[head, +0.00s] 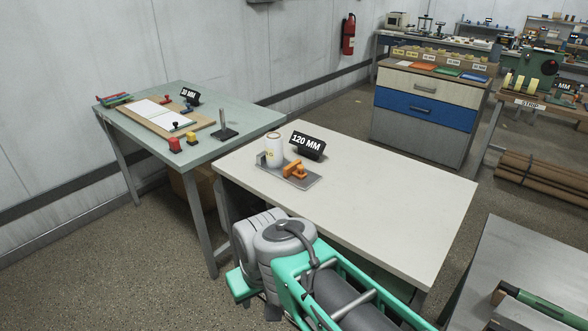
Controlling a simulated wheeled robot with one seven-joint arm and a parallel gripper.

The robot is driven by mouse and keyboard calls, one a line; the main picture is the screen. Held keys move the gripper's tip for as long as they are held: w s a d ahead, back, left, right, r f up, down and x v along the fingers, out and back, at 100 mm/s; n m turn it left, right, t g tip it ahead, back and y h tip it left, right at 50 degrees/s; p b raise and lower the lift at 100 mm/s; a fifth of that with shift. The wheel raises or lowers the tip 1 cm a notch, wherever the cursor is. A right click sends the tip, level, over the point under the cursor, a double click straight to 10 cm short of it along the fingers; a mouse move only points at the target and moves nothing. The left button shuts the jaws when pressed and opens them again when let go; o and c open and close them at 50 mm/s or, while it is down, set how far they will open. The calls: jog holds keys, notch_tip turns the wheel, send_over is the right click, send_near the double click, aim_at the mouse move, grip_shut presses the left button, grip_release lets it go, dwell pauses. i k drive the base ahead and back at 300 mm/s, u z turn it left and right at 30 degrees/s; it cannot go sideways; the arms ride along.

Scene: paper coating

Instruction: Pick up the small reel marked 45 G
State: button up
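I cannot pick out a reel that reads 45 G. A row of small pale yellow pieces (430,53) stands behind white labels on the cabinet at the back right; their print is too small to read. Several yellow upright pieces (514,82) stand on the bench marked STRIP at the right, also too small to identify. A white roll (273,151) stands upright on a grey plate on the near table, beside a 120 MM sign (307,143). My green and grey arm fills the bottom middle; my gripper's fingertips do not show.
The white table (390,200) is mostly bare; an orange clamp (295,170) sits by the roll. A green-grey table (235,118) with a board and red blocks stands left. The drawer cabinet (425,111) stands behind. Brown tubes (545,175) lie under the STRIP bench. Floor shows between the furniture.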

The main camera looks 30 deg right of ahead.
aim_at(274, 140)
jog(key=u, duration=1.1)
jog(key=i, duration=0.85)
jog(key=z, duration=0.95)
jog(key=i, duration=1.05)
jog(key=z, duration=0.25)
